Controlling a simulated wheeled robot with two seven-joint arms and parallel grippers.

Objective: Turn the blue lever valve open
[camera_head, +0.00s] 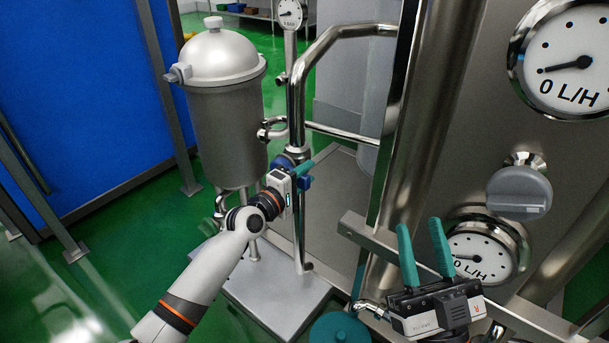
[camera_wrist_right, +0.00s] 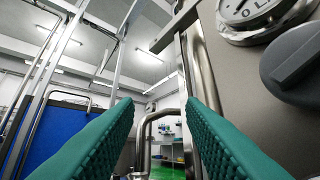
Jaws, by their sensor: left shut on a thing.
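The blue lever valve (camera_head: 305,182) sits on the vertical steel pipe in the middle of the head view. Only small blue parts of it show beside my left gripper. My left gripper (camera_head: 308,168) is at the valve and shut on its blue lever, hiding most of it. My right gripper (camera_head: 420,225) is at the lower right, pointing up, with its teal fingers apart and nothing between them. The right wrist view also shows these fingers open and empty (camera_wrist_right: 162,105). The valve cannot be made out in that view.
A steel filter vessel (camera_head: 225,120) stands left of the pipe. A large steel panel with 0 L/H gauges (camera_head: 575,62) and a grey knob (camera_head: 520,192) is close to my right gripper. A steel rail (camera_head: 365,232) runs behind that gripper. Green floor (camera_head: 90,285) is open at the left.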

